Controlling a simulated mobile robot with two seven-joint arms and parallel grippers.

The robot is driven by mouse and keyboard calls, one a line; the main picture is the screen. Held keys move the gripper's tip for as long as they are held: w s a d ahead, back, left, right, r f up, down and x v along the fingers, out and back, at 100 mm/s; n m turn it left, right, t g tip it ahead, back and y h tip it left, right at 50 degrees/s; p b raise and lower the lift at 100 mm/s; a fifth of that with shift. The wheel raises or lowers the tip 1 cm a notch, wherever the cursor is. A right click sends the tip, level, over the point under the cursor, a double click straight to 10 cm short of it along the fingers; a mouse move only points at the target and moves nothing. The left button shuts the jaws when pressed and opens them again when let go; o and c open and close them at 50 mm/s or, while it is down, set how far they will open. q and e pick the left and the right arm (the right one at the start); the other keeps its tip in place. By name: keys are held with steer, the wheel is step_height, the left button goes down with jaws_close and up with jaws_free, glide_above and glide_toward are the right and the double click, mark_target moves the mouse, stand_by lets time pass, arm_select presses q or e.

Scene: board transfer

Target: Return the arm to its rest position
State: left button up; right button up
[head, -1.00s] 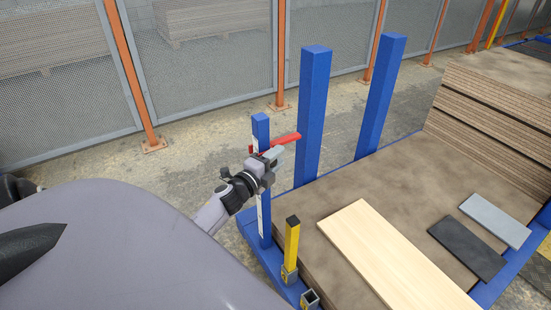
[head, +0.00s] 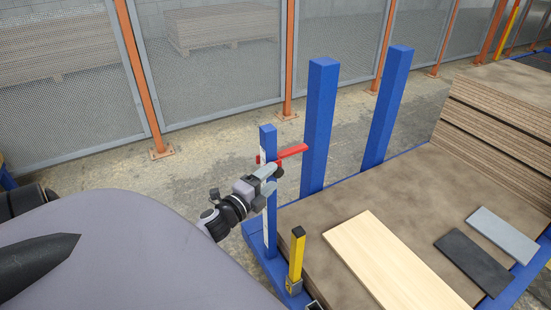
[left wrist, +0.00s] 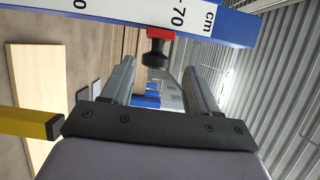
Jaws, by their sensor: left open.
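My left gripper (head: 268,180) is near the short blue post (head: 268,215) with a white scale on it. A red lever (head: 293,151) sits near the top of that post, just beyond the gripper in the head view. In the left wrist view the two fingers (left wrist: 162,90) are apart, with no object held between them. A black knob with a red mount (left wrist: 157,48) shows beyond and between the fingers, beside the scale of the blue post (left wrist: 235,24). I cannot tell whether a finger touches the knob. My right gripper is not in view.
A pale wooden board (head: 390,258), a dark grey board (head: 473,263) and a light grey board (head: 503,234) lie on the brown board stack. A yellow post (head: 297,255) and two tall blue posts (head: 321,125) stand at its edge. Mesh fencing (head: 215,60) runs behind.

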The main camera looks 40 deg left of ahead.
arm_select(q)
steer(key=shift+s, duration=0.45)
steer(key=shift+d, duration=0.1)
steer(key=s+d+f+n+g+h, duration=0.1)
steer(key=s+d+f+n+g, duration=0.15)
steer(key=s+d+n, duration=0.4)
steer(key=s+d+f+n+g+h, duration=0.2)
steer(key=s+d+f+n, duration=0.15)
steer(key=d, duration=0.55)
steer(key=s+d+f+n+g+h, duration=0.1)
steer(key=s+d+f+n+g, duration=0.3)
steer(key=d, duration=0.3)
steer(key=s+d+r+p, duration=0.1)
steer(key=s+r+p, duration=0.2)
steer(key=r+p, duration=0.9)
steer(key=t+p, duration=0.1)
steer(key=p, duration=0.2)
